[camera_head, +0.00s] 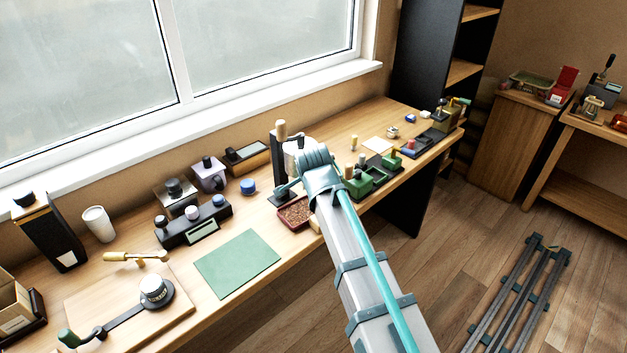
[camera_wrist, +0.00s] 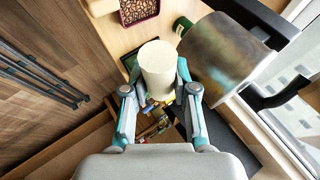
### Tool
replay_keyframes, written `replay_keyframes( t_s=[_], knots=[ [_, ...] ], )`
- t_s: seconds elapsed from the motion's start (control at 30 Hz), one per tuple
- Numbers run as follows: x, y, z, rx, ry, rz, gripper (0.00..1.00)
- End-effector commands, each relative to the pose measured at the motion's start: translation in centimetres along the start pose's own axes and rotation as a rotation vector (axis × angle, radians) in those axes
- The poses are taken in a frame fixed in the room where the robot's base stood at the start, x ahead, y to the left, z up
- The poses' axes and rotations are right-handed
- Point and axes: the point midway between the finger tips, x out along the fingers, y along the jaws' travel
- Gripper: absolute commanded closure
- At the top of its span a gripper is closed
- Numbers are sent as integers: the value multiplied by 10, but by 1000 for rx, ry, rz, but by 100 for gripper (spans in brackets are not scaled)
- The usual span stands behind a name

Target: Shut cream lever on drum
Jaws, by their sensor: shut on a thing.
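The drum (camera_wrist: 225,60) is a grey-brown metal cylinder right of centre in the wrist view, on a dark frame. In the head view the drum (camera_head: 293,147) is partly hidden behind my arm. The cream lever (camera_wrist: 157,62) shows as a thick cream cylinder beside the drum. My gripper (camera_wrist: 157,90) has one teal finger on each side of it and is shut on it. In the head view my gripper (camera_head: 287,189) is low in front of the drum, mostly hidden by my wrist. The rest of the lever is hidden there.
A red tray of brown beans (camera_head: 295,212) lies just in front of the drum. A dark post with a tan knob (camera_head: 281,131) rises behind it. A green mat (camera_head: 237,263) lies to the left. The window wall runs behind.

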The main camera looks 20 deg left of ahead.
Motion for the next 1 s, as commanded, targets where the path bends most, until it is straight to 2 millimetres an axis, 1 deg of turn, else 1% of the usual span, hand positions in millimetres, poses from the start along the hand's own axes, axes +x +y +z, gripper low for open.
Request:
replay_keyframes(
  t_s=[0.07,0.1,0.23,0.27,0.53,0.67,0.77,0.87,1.0],
  knots=[
    [0,-1,-1,3,1,-2,100],
    [0,-1,-1,3,1,-2,71],
    [0,-1,-1,3,1,-2,49],
    [0,-1,-1,2,1,-2,46],
    [0,-1,0,1,1,-2,46],
    [-6,0,0,1,1,-3,46],
    [-16,0,0,1,1,-3,46],
    [-32,0,0,1,1,-5,46],
    [-60,0,0,1,1,-5,46]
  ],
)
